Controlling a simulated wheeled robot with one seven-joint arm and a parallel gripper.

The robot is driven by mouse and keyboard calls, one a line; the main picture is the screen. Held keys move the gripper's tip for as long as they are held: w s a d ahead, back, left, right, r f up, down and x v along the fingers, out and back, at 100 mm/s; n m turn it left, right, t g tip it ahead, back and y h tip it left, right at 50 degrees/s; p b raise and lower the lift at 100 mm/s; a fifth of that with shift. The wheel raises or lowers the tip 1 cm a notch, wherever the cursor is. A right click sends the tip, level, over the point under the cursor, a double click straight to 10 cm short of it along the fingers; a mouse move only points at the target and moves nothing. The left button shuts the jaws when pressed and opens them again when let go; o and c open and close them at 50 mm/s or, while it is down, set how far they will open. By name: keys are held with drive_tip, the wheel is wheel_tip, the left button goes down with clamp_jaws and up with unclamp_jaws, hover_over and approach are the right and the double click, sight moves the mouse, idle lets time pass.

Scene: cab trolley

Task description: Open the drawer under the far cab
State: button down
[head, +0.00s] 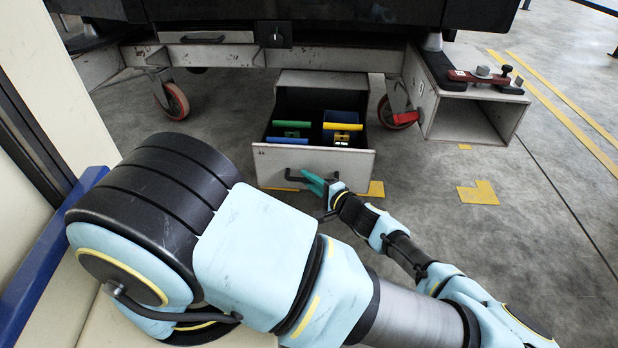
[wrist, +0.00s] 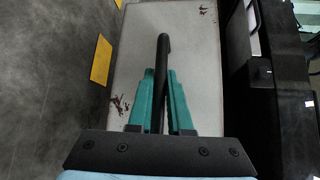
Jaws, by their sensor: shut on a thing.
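The drawer (head: 275,159) under the dark cab (head: 350,12) is pulled out toward me. Its light, scuffed front carries a dark bar handle (head: 292,176). Inside the drawer are dark bins with green, blue and yellow edges. My gripper (head: 316,183) is at the right part of the handle, low in front of the drawer. In the wrist view its teal fingers (wrist: 158,100) are closed on either side of the black handle (wrist: 163,52), against the pale drawer front (wrist: 205,65). The part of the handle between the fingers is partly hidden.
A second, shut drawer front (head: 204,38) with a handle is at the upper left. Red caster wheels (head: 175,101) stand under the trolley frame. A hollow box beam (head: 470,118) with a red clamp (head: 476,76) juts out at right. Floor at right is clear, with yellow markings (head: 478,192).

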idle(0.3)
drive_tip(key=c, duration=0.9)
unclamp_jaws()
drive_tip(key=shift+o, duration=0.2)
drive_tip(key=shift+s, duration=0.1)
drive_tip(key=p+v, duration=0.3)
drive_tip(key=v, duration=0.7)
drive_tip(key=shift+s+d, duration=0.2)
drive_tip(key=shift+s, duration=0.1)
